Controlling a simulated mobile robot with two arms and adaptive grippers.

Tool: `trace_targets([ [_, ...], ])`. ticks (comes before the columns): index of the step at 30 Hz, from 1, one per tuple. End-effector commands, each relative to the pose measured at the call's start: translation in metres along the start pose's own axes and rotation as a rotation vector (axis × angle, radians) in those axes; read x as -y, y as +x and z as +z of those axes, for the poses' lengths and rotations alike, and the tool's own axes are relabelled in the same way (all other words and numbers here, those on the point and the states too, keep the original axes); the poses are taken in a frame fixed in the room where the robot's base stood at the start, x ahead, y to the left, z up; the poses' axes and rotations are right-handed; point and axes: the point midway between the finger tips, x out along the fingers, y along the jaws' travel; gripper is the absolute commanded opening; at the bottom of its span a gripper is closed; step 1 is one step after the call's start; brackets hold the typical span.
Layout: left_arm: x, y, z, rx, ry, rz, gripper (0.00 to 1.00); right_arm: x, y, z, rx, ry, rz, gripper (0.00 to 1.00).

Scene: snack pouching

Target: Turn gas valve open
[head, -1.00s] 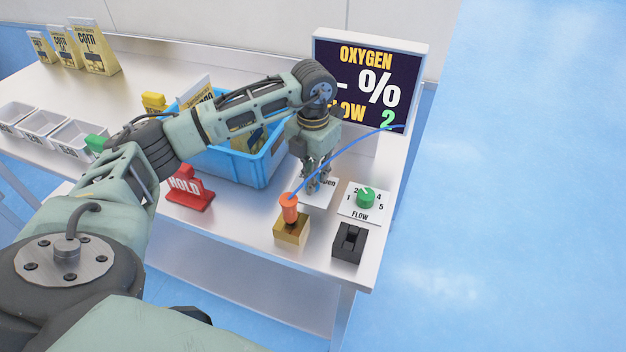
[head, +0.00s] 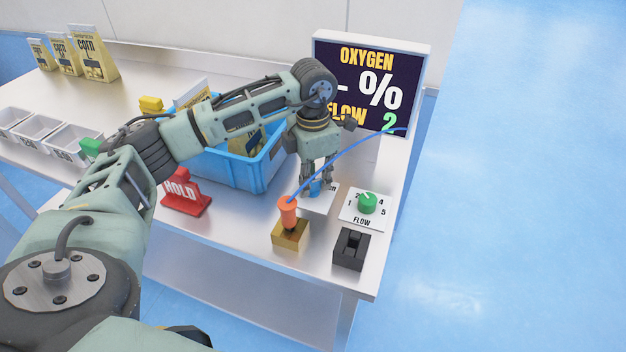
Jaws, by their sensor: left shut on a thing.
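The gas valve is a small blue handle (head: 315,188) on a white label plate (head: 325,203) on the metal table. Only the end of the plate's printed word shows; my gripper hides the rest. My left gripper (head: 316,187) points down from above and is shut on the blue handle. Its fingers cover most of the handle, so its exact angle cannot be told. My right gripper is not in view.
A green flow knob (head: 367,202) is right of the valve. An orange nozzle (head: 287,212) with a blue hose stands in front, beside a black switch (head: 349,249). A blue crate (head: 245,172), red HOLD sign (head: 182,192) and oxygen screen (head: 365,85) are close by.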

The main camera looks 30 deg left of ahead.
Motion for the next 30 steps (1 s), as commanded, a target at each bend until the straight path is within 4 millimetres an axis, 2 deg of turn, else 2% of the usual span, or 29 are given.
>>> trace_targets([
  [10,-0.002,-0.003,0.001,0.005,0.002,0.005,0.0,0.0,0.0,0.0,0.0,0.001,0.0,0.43],
  [11,-0.002,-0.003,0.001,0.005,0.002,0.005,0.15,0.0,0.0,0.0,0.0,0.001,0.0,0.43],
  [17,-0.001,-0.002,0.001,0.003,0.002,0.003,0.31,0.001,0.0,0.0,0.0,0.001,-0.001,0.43],
  [26,-0.001,-0.002,0.0,0.002,0.001,0.002,0.31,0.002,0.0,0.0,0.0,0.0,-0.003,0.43],
  [30,-0.001,-0.014,0.001,0.003,0.002,0.003,0.31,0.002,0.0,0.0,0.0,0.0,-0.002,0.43],
])
